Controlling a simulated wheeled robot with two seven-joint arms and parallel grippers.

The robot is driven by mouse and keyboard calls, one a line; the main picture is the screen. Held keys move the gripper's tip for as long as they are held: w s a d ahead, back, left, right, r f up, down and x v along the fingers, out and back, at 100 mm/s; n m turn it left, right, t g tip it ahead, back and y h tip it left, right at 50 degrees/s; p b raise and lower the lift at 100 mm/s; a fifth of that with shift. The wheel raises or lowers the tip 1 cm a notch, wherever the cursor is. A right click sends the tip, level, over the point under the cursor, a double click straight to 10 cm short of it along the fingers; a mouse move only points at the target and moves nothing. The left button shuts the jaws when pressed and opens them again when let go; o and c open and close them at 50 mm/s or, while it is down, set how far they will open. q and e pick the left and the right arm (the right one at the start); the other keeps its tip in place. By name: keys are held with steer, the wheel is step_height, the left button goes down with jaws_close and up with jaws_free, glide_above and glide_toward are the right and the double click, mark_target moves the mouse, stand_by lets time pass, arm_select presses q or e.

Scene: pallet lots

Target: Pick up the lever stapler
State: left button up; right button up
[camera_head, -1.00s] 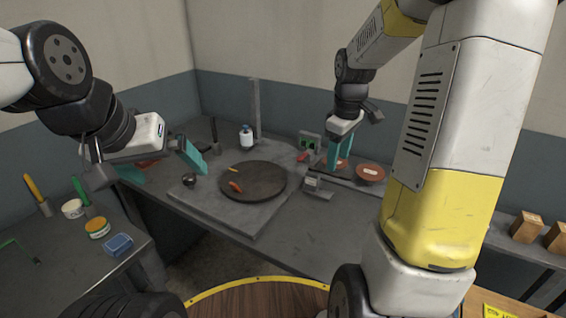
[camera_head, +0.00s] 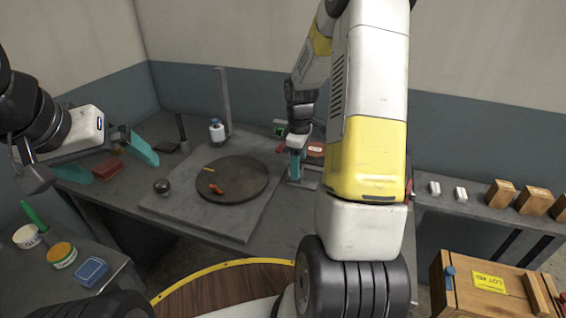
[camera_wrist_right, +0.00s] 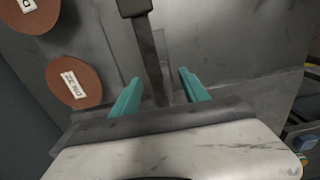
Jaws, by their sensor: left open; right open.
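A grey metal tool with a long dark bar, which looks like the lever stapler (camera_head: 309,181), stands on the grey bench right of the round dark plate. My right gripper (camera_head: 296,163) is over it and hides much of it. In the right wrist view the dark bar (camera_wrist_right: 150,62), with a black block at its far end, runs between the two teal fingers of the open right gripper (camera_wrist_right: 160,90). I cannot tell whether the fingers touch it. My left gripper (camera_head: 112,160) is open and empty at the left, above the bench.
The round dark plate (camera_head: 240,178) on a grey slab (camera_head: 190,215) carries small orange pieces. A dark ball (camera_head: 161,186) and a white bottle (camera_head: 217,132) stand nearby. Brown discs (camera_wrist_right: 75,82) lie beside the right gripper. Tubs and a blue box (camera_head: 91,271) are at lower left; a wooden crate (camera_head: 500,285) is at lower right.

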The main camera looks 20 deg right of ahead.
steer(key=shift+f, duration=0.55)
jaws_close()
stand_by(1.0)
